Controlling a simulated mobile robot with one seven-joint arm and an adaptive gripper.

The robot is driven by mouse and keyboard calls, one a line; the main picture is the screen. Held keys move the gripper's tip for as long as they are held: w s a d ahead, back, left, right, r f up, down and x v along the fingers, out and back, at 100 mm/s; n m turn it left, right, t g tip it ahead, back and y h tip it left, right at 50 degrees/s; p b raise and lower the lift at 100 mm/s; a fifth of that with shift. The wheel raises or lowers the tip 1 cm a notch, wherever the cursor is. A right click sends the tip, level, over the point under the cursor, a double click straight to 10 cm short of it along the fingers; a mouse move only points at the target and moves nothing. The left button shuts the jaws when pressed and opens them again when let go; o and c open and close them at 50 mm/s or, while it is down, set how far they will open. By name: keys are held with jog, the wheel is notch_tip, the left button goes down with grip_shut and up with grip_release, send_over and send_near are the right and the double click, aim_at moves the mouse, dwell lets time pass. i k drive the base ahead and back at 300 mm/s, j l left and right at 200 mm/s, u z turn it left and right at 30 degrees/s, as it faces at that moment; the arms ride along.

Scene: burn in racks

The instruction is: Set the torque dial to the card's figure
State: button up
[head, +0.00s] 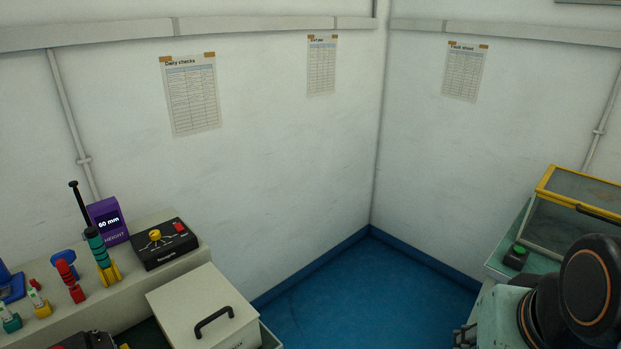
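A black box with a yellow dial knob (155,236) and pale marks around it stands on the bench at the left. A red switch (179,227) is on the same box. The lettering on its front is too small to read surely. I cannot make out a card with a torque figure. A dark jointed piece at the bottom edge, seemingly part of my gripper (464,337), shows beside my arm at the lower right. It is far from the dial. Its fingers are mostly out of frame, so its opening is unclear.
A purple display (108,221) reads "60 mm". Coloured hand tools (97,250) stand beside it. A pale handled box (205,307) sits in front of the dial box. Blue floor (350,295) between is clear.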

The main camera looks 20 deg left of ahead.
aim_at(154, 235)
jog(key=i+u, duration=0.1)
jog(key=i, duration=0.45)
jog(key=i+l+u, duration=0.1)
jog(key=i, duration=0.45)
jog(key=i+u, duration=0.8)
jog(key=u, duration=0.2)
jog(key=i+u, duration=0.2)
jog(key=u, duration=0.15)
jog(key=i+u, duration=0.2)
jog(key=u, duration=0.15)
jog(key=i+l+u, duration=0.15)
jog(key=u, duration=0.2)
